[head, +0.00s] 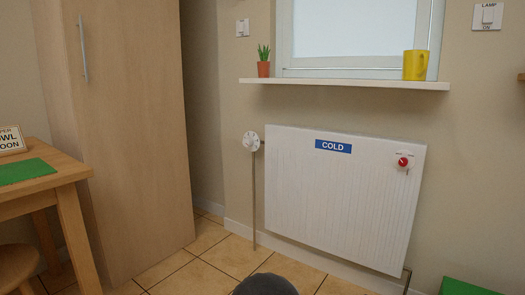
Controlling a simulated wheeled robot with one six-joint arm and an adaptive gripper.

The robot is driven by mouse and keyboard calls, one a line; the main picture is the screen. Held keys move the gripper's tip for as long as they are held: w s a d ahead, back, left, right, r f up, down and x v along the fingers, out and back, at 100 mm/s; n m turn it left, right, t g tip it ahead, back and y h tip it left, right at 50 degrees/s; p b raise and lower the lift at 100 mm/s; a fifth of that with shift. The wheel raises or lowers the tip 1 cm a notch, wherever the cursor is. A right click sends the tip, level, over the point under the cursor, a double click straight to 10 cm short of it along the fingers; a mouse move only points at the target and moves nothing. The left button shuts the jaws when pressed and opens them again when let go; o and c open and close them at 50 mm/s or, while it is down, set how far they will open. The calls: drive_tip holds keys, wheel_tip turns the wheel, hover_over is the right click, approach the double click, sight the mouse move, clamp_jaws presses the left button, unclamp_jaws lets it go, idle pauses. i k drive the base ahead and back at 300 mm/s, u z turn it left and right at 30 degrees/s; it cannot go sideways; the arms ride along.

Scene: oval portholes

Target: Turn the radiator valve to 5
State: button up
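The white radiator (330,215) stands against the wall, with a blue label reading COLD (333,146) near its top. A round white valve dial (251,141) with small dark marks sits on top of a thin vertical pipe at the radiator's left side. The marks are too small to read, so I cannot tell its setting. A red knob (404,162) on a white plate is at the radiator's upper right. My gripper is not in view, and nothing is seen touching the dial or the knob.
A windowsill (345,83) with a potted plant (264,62) and yellow mug (415,65) is above the radiator. A tall wooden cabinet (125,150) and wooden table (62,186) stand left. Tiled floor (225,255) before the radiator looks clear. A green object (465,287) is at lower right.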

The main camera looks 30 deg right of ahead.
sight(248, 142)
drive_tip(key=u, duration=0.05)
drive_tip(key=i, duration=1.1)
drive_tip(key=z, duration=0.65)
